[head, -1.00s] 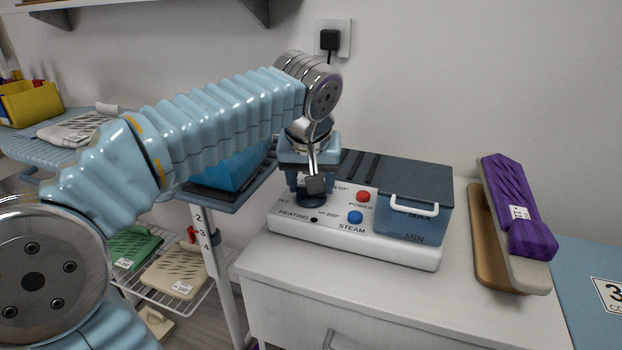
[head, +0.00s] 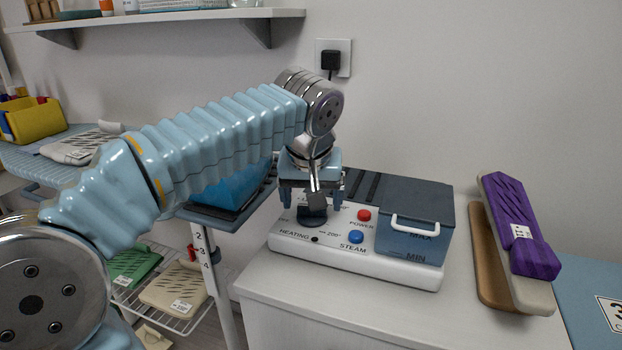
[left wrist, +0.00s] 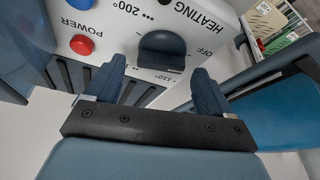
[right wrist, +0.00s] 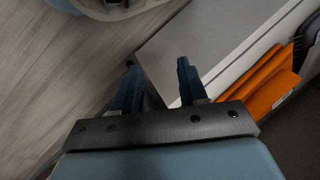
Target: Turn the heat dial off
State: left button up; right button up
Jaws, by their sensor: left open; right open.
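The heat dial (head: 312,216) is a dark round knob with a raised grip bar, on the white front panel of the steamer (head: 350,265). The left wrist view shows the dial (left wrist: 162,50) with OFF, 110° and 200° printed around it; I cannot tell its exact setting. My left gripper (head: 312,197) is open and points down just above the dial. In the left wrist view its fingers (left wrist: 158,72) are spread to either side of the dial, apart from it. My right gripper (right wrist: 158,75) is open and empty, away from the panel.
Red POWER (head: 364,215) and blue STEAM (head: 356,237) buttons sit close right of the dial, beside the dark water tank (head: 415,225). A purple-and-beige tool (head: 520,235) rests at right. A cart (head: 205,255) stands left. The white cabinet top (head: 400,308) is clear in front.

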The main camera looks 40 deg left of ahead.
pick_arm(q)
jog(key=v, duration=1.3)
jog(key=shift+s, duration=0.1)
